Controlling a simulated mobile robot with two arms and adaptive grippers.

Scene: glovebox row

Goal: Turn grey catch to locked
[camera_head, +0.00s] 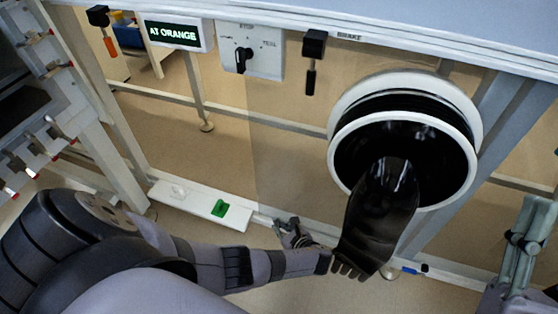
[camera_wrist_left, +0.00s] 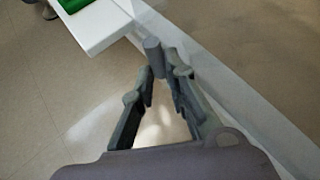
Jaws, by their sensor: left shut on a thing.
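The grey catch (camera_wrist_left: 153,47) shows in the left wrist view as a short grey stub between my left fingertips, just beyond the end of a white ledge. My left gripper (camera_wrist_left: 160,80) is shut on it, with the fingers converging at the tips. In the head view my left gripper (camera_head: 292,232) is low in the middle, by the right end of the white ledge (camera_head: 195,203). The catch's lock position is too small to tell there. A grey gripper, seemingly my right one (camera_head: 528,235), is at the right edge, away from the catch; its finger gap is unclear.
A green block (camera_head: 219,208) is on the ledge. A black glove (camera_head: 375,225) hangs from the round white port (camera_head: 341,120), close to my left wrist.

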